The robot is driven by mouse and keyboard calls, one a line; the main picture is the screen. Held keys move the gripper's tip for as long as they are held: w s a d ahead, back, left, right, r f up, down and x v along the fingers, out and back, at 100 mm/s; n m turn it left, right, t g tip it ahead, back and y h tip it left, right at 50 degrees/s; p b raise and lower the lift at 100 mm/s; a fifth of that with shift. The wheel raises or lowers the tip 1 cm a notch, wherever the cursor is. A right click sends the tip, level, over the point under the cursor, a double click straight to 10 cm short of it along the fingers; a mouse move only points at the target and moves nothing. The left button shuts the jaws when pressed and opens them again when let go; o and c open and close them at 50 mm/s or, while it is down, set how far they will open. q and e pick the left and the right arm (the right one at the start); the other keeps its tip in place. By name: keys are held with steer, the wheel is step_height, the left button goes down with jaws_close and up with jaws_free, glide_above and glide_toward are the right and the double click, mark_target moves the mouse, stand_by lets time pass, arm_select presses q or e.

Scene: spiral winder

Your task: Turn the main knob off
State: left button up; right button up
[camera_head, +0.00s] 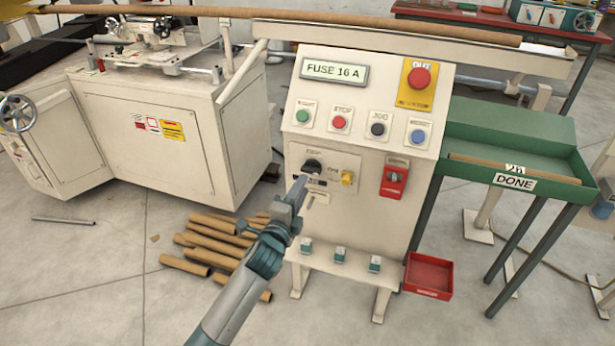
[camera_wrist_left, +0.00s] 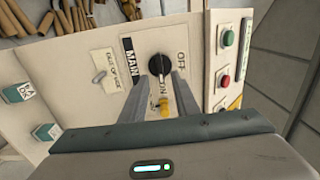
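The main knob (camera_head: 312,166) is a black rotary knob on the cream control panel (camera_head: 400,215). OFF is printed above it and ON to its right in the head view. In the left wrist view the knob (camera_wrist_left: 160,67) has its grip bar lined up toward the ON label. A yellow tag-like part (camera_head: 347,178) sits beside the ON label. My left gripper (camera_head: 300,186) is in front of the panel, just below the knob. In the wrist view its two fingers (camera_wrist_left: 163,76) are apart, with the knob just beyond their tips; contact cannot be told. My right gripper is not in view.
Start, stop and other push buttons (camera_head: 340,121) and a red emergency button (camera_head: 419,78) are above the knob. A red key switch (camera_head: 394,178) is to its right. Cardboard tubes (camera_head: 212,229) lie on the floor. A green tray table (camera_head: 560,165) stands right.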

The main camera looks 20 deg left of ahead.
mark_target(310, 173)
arm_select(q)
steer(key=w, duration=0.6)
steer(key=shift+d, duration=0.1)
steer(key=shift+s, duration=0.1)
jaws_close()
